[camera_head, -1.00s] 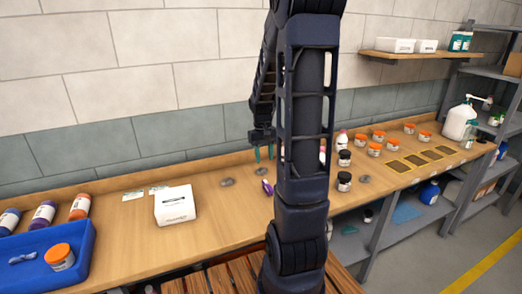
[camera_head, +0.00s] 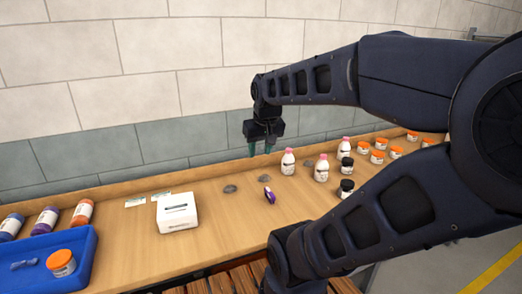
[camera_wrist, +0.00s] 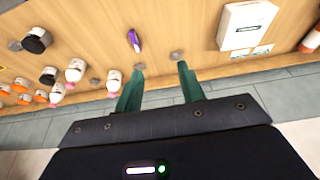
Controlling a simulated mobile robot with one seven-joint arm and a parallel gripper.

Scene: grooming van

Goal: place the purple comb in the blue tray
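The purple comb (camera_head: 269,195) lies on the wooden counter, right of the white box. It also shows in the wrist view (camera_wrist: 134,41), beyond my fingertips. The blue tray (camera_head: 85,268) is at the left end of the counter, with an orange-lidded jar and a small blue-grey item in it. My gripper (camera_head: 260,149) hangs above the back of the counter, behind the comb and apart from it. In the wrist view its two green fingers (camera_wrist: 160,72) are spread with nothing between them.
A white box (camera_head: 177,213) stands between tray and comb. Pink-capped bottles (camera_head: 321,170) and black-lidded jars (camera_head: 346,188) stand right of the comb. Orange-lidded jars (camera_head: 377,156) are farther right. Bottles (camera_head: 46,222) lie behind the tray. A tiled wall backs the counter.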

